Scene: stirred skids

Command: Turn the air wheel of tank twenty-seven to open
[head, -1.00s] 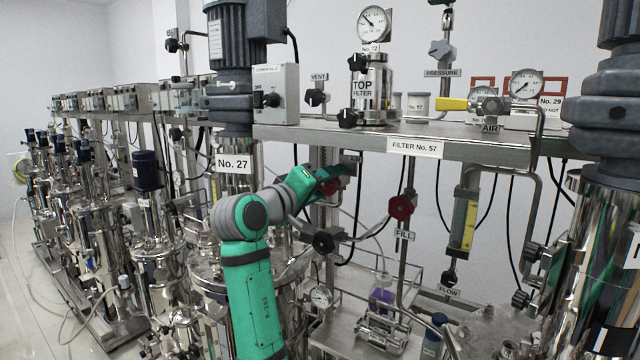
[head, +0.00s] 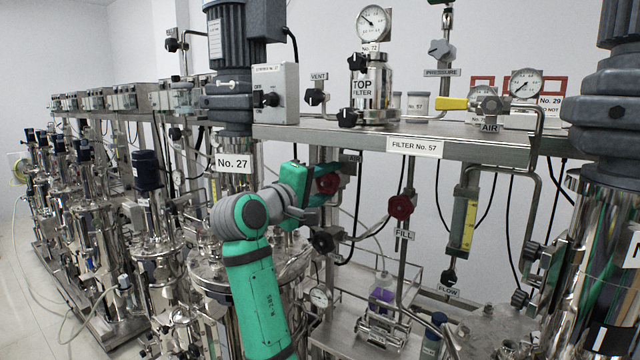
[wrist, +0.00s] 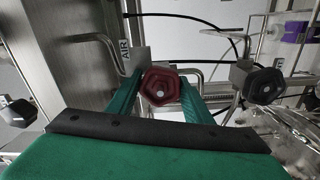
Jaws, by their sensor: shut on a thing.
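Tank twenty-seven carries the label "No. 27" (head: 234,163) at left of my arm. The air wheel is a dark red knob (head: 327,183) just below the shelf, beside a partly hidden "AIR" tag (head: 353,157). In the wrist view the red wheel (wrist: 160,87) sits between my two green fingers, with the "AIR" tag (wrist: 125,49) to its upper left. My gripper (head: 322,178) is shut on the wheel, one finger on each side. How far the wheel is turned cannot be told.
A black knob (head: 322,240) is below the gripper and shows at right in the wrist view (wrist: 265,85). A red "FILL" wheel (head: 400,207) stands to the right. The shelf (head: 480,150) runs above. Hoses and pipes crowd the space behind.

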